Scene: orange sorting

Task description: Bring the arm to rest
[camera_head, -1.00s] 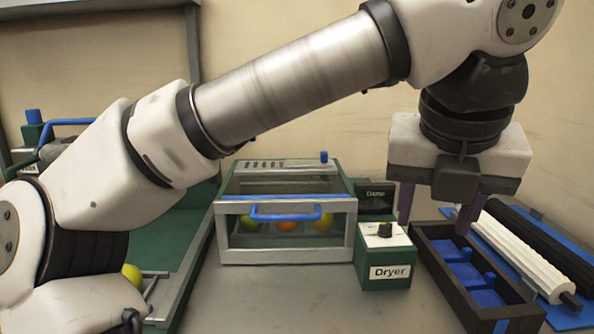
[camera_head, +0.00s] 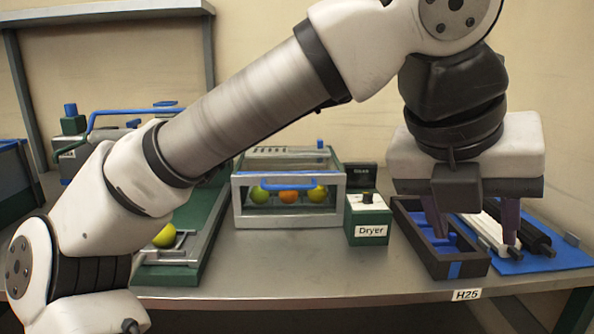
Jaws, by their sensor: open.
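My arm stretches across the view from lower left to upper right. My gripper (camera_head: 474,232) points down at the right, with its two purple fingers apart and nothing between them. Its fingers show in front of the dark tray with blue inserts (camera_head: 452,270) and the white roller (camera_head: 487,236). I cannot tell how high above them the fingertips are.
The dryer box (camera_head: 241,219) with a blue handle holds two yellow-green fruits and an orange one. The green Dryer control box (camera_head: 368,222) stands beside it. A yellow fruit (camera_head: 165,236) lies on the green conveyor (camera_head: 196,243) at left. The table front (camera_head: 330,278) is clear.

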